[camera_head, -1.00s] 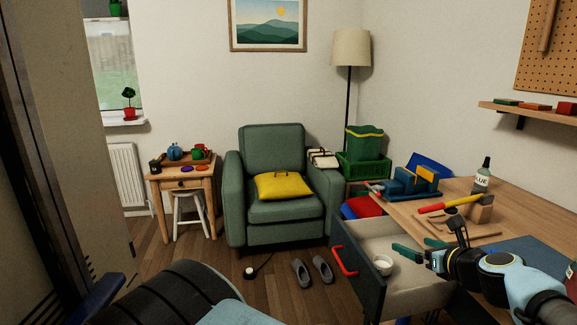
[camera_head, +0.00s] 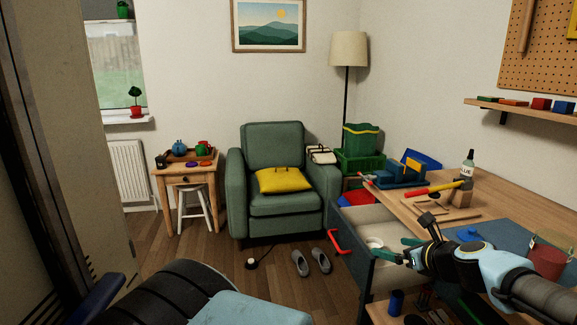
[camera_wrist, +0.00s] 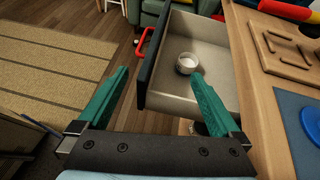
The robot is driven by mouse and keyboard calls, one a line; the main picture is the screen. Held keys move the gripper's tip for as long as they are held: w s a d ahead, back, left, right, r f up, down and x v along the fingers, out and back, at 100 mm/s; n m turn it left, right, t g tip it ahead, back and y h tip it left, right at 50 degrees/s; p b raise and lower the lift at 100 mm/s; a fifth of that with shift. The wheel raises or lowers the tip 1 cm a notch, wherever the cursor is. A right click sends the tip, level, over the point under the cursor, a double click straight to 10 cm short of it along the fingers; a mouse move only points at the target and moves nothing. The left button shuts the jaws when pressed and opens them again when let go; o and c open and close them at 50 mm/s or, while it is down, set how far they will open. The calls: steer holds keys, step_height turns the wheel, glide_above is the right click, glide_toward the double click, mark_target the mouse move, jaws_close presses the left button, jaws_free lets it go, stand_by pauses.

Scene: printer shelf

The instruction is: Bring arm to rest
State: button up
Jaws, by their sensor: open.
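My gripper (camera_head: 398,250) has green fingers and is over the open drawer's near side, beside the workbench, in the head view. In the wrist view my gripper (camera_wrist: 157,98) shows its two green fingers spread wide with nothing between them. The open drawer (camera_wrist: 190,103) has a dark front with a red handle (camera_wrist: 144,40).
A green armchair (camera_head: 272,140) stands behind. Grey slippers (camera_head: 300,262) lie on the floor. Floor left of the drawer is mostly clear.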

steer(key=a+f+n+g+y, duration=0.1)
steer(key=a+f+n+g, duration=0.2)
steer(key=a+n+g, duration=0.5)
steer(key=a+f+n+g, duration=0.1)
steer(key=a+f+n, duration=0.3)
steer(key=a, duration=0.9)
steer(key=s+a+r+n+h, duration=0.2)
steer(key=a+r+n, duration=0.4)
steer(key=n, duration=0.3)
steer(key=s+a+r+n+g+h+b, duration=0.1)
steer(key=s+a+r+n+h, duration=0.2)
steer(key=s+a+r+n, duration=0.2)
step_height(320, 180, up, 3)
steer(key=a+n, duration=0.1)
steer(key=n, duration=0.3)
steer(key=shift+s+r, duration=0.15)
steer(key=shift+s, duration=0.15)
